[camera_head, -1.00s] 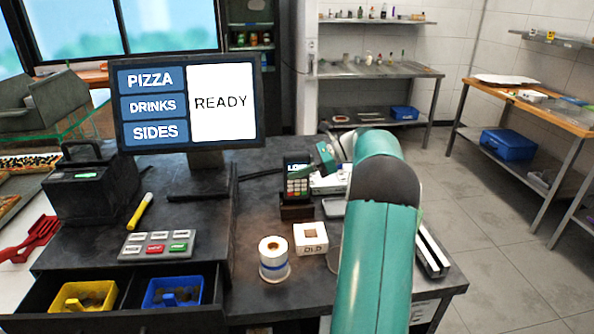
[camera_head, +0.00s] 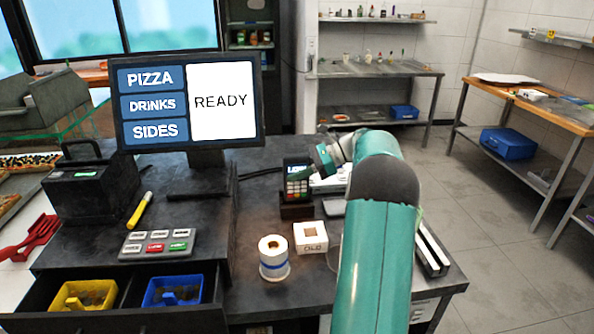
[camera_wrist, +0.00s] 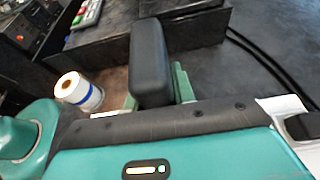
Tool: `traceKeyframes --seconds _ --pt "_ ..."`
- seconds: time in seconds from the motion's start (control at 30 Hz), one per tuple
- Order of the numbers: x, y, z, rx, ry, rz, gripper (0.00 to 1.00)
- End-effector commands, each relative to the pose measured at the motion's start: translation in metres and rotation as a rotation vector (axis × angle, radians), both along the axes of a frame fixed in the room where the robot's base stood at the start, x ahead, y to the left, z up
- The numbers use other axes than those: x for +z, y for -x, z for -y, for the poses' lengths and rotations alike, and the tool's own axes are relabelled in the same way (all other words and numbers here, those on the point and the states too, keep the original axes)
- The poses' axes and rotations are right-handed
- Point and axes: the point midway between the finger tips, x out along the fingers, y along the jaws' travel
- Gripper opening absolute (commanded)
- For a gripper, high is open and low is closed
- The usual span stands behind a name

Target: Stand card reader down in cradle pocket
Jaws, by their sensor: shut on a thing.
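The card reader (camera_head: 297,180), dark with a lit screen and coloured keys, is upright at the small dark cradle (camera_head: 296,211) on the counter. Its lower end meets the cradle in the head view; the pocket's inside is hidden, so I cannot tell how deep it sits. My gripper (camera_head: 314,164) reaches the reader from the right and is shut on it. In the wrist view the reader (camera_wrist: 149,55) shows as a black block between the green fingers of my gripper (camera_wrist: 158,92).
A paper roll (camera_head: 273,258) and a white square box (camera_head: 310,237) stand in front of the cradle. The large order screen (camera_head: 190,100) stands to the left. A black cable (camera_wrist: 268,58) runs across the counter beside the reader.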

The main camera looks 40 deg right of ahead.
Motion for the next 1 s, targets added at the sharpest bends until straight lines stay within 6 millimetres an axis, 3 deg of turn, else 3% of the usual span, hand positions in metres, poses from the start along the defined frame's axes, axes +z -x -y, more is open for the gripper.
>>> traceKeyframes --seconds 1.0 --pt "-0.023 0.0 0.0 0.0 0.0 0.0 0.0"
